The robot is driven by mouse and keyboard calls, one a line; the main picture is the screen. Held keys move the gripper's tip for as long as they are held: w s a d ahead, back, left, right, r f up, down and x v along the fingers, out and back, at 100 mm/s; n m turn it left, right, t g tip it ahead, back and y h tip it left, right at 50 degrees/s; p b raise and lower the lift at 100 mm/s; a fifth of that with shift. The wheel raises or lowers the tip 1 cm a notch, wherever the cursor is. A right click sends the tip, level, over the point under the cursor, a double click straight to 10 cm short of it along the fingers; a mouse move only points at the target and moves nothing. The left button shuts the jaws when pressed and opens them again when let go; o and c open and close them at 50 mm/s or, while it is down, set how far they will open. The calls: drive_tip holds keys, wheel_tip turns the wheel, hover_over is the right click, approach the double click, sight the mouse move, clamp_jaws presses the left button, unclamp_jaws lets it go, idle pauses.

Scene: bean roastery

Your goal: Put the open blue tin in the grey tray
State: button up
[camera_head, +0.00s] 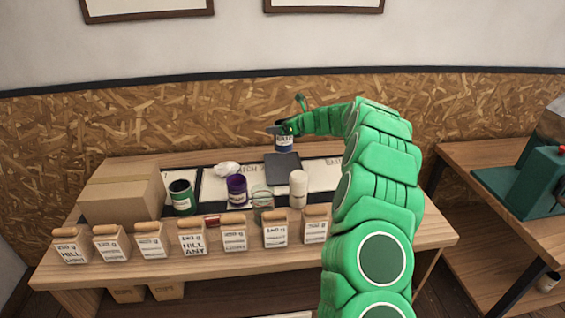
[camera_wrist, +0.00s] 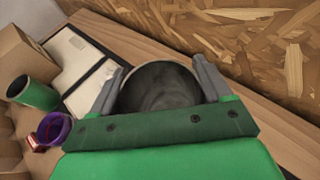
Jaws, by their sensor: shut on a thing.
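My gripper (camera_head: 285,130) is shut on the open blue tin (camera_head: 284,145), which has a white label. It holds the tin upright above the back of the table, over the far edge of the grey tray or just behind it. In the wrist view the tin's open round mouth (camera_wrist: 160,88) sits between the two grey fingers, and its dark inside shows. The grey tray (camera_head: 283,168) lies flat on the table, with nothing visible in it. In the wrist view the tin and gripper hide the tray.
Several labelled bags (camera_head: 192,237) line the front edge. A cardboard box (camera_head: 122,192) stands at left.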

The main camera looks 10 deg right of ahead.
sight(282, 147)
drive_tip(key=shift+f, duration=4.75)
drive_tip(key=o, duration=1)
drive_tip(key=shift+f, duration=0.1)
drive_tip(key=shift+s+d+r, duration=0.4)
drive_tip(key=shift+d, duration=0.05)
drive_tip(key=v, duration=1)
drive_tip(key=shift+s+d+r, duration=0.15)
drive_tip(key=shift+s+d, duration=0.05)
drive_tip(key=shift+s, duration=0.05)
